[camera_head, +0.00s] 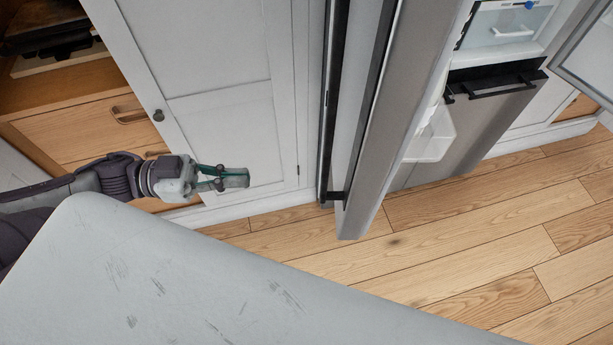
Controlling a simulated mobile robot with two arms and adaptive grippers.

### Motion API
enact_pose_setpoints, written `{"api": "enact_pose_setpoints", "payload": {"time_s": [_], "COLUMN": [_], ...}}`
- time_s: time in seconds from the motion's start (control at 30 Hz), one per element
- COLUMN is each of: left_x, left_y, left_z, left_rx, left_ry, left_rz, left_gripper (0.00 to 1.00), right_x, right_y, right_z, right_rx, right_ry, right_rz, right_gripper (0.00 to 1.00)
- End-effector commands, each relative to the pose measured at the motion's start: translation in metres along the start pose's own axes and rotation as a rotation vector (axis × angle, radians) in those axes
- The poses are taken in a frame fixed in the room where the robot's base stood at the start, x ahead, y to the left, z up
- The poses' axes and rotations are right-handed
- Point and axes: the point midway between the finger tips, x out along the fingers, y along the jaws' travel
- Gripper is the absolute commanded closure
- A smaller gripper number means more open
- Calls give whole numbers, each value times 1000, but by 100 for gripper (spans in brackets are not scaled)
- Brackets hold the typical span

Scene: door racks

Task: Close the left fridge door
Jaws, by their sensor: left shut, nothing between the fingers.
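The left fridge door (402,110) stands open. Its outer side with a long dark handle (337,90) faces left, towards my left gripper, and its inner side has a white bin (433,135). The fridge body (500,110) shows behind it, with a dark-handled drawer front and part of the white interior. My left gripper (243,178) is shut and empty, to the left of the door and apart from it, in front of a white cabinet door. My right gripper is not in view.
A white cabinet door (215,75) with a round knob and a wooden drawer (85,130) are at the left. A scratched grey surface (150,280) fills the lower left. Another open door (590,50) is at the right edge. The wooden floor (450,235) is clear.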

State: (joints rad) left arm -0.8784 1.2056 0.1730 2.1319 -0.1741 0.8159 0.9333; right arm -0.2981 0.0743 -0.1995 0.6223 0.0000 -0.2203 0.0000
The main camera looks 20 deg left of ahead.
Motion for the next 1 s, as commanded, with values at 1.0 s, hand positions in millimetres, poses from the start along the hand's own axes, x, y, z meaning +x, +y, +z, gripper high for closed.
{"api": "enact_pose_setpoints", "payload": {"time_s": [1.0], "left_x": [111], "left_y": [-2], "left_z": [-1], "left_rx": [2], "left_ry": [1], "left_rz": [-4], "left_gripper": [100], "right_x": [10], "right_y": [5], "right_z": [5], "right_rx": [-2], "right_ry": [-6], "right_rz": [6], "right_gripper": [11]}}
